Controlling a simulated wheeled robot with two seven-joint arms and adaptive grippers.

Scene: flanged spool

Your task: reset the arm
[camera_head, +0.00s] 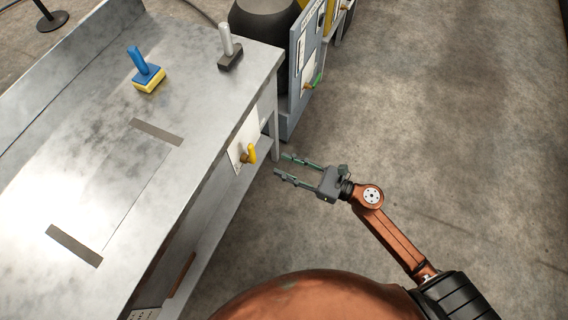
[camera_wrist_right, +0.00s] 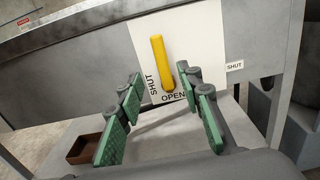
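My right gripper (camera_head: 283,165) is open and empty, off the front side of the metal bench. Its fingers point at a yellow lever (camera_head: 249,154) on a white plate (camera_head: 235,150), with a gap between them in the head view. In the right wrist view the yellow lever (camera_wrist_right: 161,62) stands nearly upright between the open fingertips (camera_wrist_right: 159,76), beyond them. The plate (camera_wrist_right: 200,40) reads SHUT at left of the lever and OPEN below its lower end. My left gripper is in neither view.
On the bench (camera_head: 75,140) stand a blue-handled yellow brush or block (camera_head: 148,80) and a grey-handled dark one (camera_head: 230,60). A grey cabinet (camera_head: 300,75) with a green lever (camera_head: 314,82) is beyond. A brown tray (camera_wrist_right: 85,149) sits below the bench. The floor at right is clear.

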